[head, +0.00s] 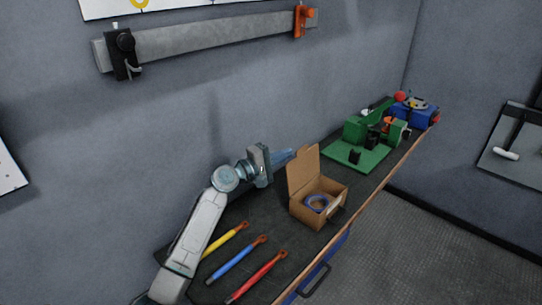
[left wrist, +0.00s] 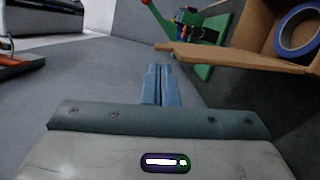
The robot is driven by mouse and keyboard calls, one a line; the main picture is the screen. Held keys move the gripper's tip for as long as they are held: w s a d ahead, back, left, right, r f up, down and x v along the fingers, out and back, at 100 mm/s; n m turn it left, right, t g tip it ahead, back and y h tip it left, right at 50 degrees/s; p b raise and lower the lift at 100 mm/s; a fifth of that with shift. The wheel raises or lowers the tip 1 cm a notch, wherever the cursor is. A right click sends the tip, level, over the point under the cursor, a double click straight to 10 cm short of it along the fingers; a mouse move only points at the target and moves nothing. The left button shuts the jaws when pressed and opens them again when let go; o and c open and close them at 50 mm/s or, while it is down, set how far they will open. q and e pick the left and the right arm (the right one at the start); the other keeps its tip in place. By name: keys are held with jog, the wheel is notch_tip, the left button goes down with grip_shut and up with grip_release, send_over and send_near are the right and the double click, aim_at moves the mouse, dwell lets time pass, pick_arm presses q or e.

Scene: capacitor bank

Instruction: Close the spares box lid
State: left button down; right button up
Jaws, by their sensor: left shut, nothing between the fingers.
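The spares box is a brown cardboard box (head: 318,201) on the dark bench, with a blue ring of tape or wire (head: 317,203) inside. Its lid (head: 303,170) stands open, upright at the box's back left edge. In the left wrist view the lid (left wrist: 225,57) crosses the upper right, and the blue ring (left wrist: 298,30) shows beyond it. My left gripper (head: 288,154) is shut and empty, just left of and behind the raised lid. In the left wrist view its blue fingers (left wrist: 161,84) are together and appear apart from the lid. My right gripper is not in view.
Yellow (head: 226,239), blue (head: 237,260) and red (head: 257,277) handled tools lie on the near bench. A green machine (head: 368,140) and a blue device (head: 412,112) stand beyond the box. A grey wall (head: 190,120) runs behind my left arm.

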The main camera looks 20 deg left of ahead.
pick_arm(q)
jog(key=shift+x, duration=1.2)
jog(key=shift+d, duration=0.1)
